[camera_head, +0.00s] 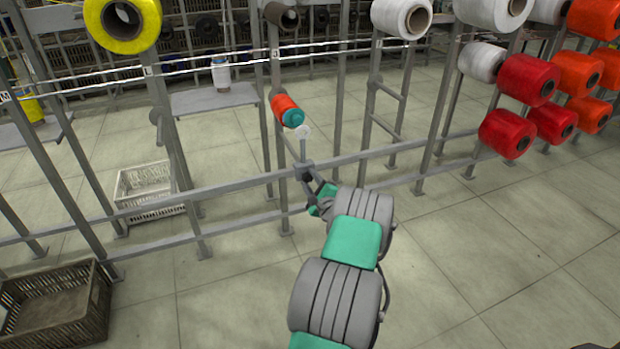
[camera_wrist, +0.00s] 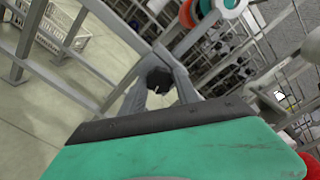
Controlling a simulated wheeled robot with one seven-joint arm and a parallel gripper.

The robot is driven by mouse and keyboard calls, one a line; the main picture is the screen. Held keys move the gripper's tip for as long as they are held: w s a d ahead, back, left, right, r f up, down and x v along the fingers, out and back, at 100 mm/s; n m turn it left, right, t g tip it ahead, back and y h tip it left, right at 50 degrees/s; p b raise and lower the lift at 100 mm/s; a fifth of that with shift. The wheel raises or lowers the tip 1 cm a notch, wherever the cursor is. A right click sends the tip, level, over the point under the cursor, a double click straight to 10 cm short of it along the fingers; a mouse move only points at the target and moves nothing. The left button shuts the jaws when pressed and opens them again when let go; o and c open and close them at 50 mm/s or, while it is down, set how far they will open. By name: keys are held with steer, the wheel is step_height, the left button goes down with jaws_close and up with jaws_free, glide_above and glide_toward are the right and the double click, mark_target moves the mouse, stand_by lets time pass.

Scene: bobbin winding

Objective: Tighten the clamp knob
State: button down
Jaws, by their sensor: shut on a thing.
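The clamp knob (camera_wrist: 158,78) is a small dark knob at a joint of the grey rack frame. In the wrist view it sits between the two grey fingers of my gripper (camera_wrist: 166,92), which is shut on it. In the head view my gripper (camera_head: 310,180) reaches the horizontal rail, and the dark clamp (camera_head: 303,167) shows just beyond the fingers at the foot of a short upright post. The knob itself is mostly hidden there.
A red-orange and teal bobbin (camera_head: 287,110) sits above the clamp. The grey rail (camera_head: 400,150) runs across the rack. A white crate (camera_head: 148,187) and a brown basket (camera_head: 55,305) stand on the floor at left. Red spools (camera_head: 507,133) hang at right.

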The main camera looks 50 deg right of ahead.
steer(key=shift+m+p, duration=0.6)
steer(key=shift+m, duration=1.1)
steer(key=c, duration=0.9)
jaws_free()
steer(key=p+v, duration=0.1)
steer(key=v, duration=0.6)
steer(key=shift+s+a, duration=0.2)
steer(key=shift+s, duration=0.15)
steer(key=shift+w, duration=0.1)
